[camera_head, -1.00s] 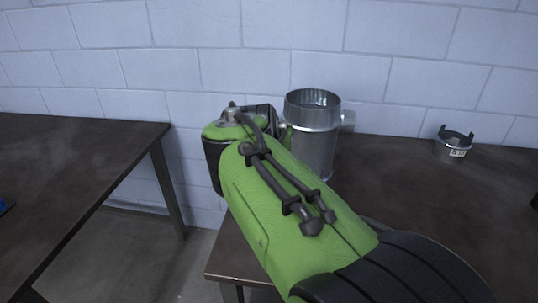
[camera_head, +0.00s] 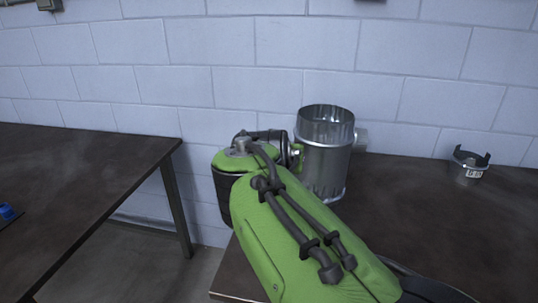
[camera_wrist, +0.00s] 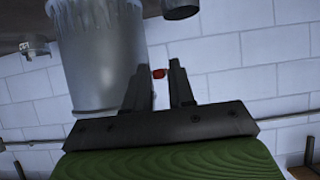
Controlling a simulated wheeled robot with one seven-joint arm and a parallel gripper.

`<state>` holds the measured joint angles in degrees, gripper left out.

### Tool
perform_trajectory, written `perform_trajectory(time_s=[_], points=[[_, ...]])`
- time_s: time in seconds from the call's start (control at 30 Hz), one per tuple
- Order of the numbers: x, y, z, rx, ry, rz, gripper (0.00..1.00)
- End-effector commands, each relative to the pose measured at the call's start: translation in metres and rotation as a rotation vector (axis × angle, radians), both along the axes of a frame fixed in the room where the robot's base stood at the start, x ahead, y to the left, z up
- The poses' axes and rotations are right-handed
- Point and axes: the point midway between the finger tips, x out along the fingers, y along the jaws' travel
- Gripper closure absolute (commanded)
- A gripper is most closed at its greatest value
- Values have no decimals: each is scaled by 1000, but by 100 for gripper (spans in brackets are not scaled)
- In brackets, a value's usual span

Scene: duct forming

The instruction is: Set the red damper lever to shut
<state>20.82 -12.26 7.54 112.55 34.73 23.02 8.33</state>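A round, open-topped metal duct (camera_head: 325,165) stands upright on the right-hand dark table. A short side stub shows on its right. In the wrist view the duct (camera_wrist: 98,60) fills the upper left. The small red end of the damper lever (camera_wrist: 158,73) shows between my fingertips, beside the duct. My gripper (camera_wrist: 159,88) is open, one finger on each side of the red piece with gaps. I cannot tell how deep the red piece lies between them. In the head view the lever is hidden, and my arm covers most of the gripper at the duct's left side.
A small metal collar with dark upright tabs and a label (camera_head: 468,168) stands at the right on the same table (camera_head: 420,220). A second dark table (camera_head: 75,185) is at the left, with a gap between them. A block wall (camera_head: 240,60) rises close behind.

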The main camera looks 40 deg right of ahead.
Motion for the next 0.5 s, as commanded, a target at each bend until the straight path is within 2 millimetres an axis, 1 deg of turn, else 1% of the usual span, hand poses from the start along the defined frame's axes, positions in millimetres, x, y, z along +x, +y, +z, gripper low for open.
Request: perform_trajectory(time_s=[0.07, 0.17, 0.5], points=[[-1, 2, 2, 0, -1, 1, 77], [-8, 12, 11, -1, -3, 3, 77], [-59, 76, 61, -2, -4, 3, 77]])
